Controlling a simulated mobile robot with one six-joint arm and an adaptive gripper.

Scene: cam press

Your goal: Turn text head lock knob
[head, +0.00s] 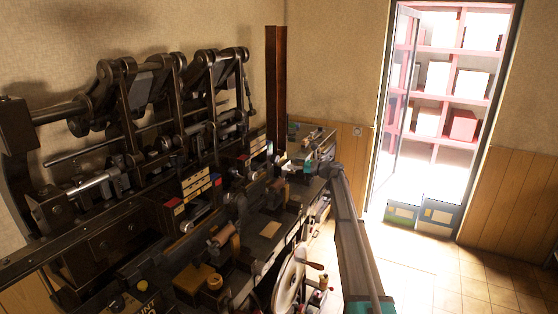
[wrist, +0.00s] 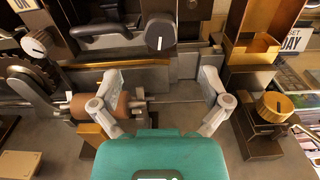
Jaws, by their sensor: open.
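Three knobs show in the wrist view. A round black knob (wrist: 160,32) with a white pointer line is at the top middle, ahead of the gap between my fingers. I cannot tell from any label which is the text head lock knob. My gripper (wrist: 160,76) is open, its two grey fingers wide apart with no knob between them. In the head view my gripper (head: 308,167) is small, at the far end of the press.
The wrist view shows a brown roller (wrist: 110,106) by the left finger, a gold tray (wrist: 254,48) at upper right and a gear (wrist: 30,78) at left.

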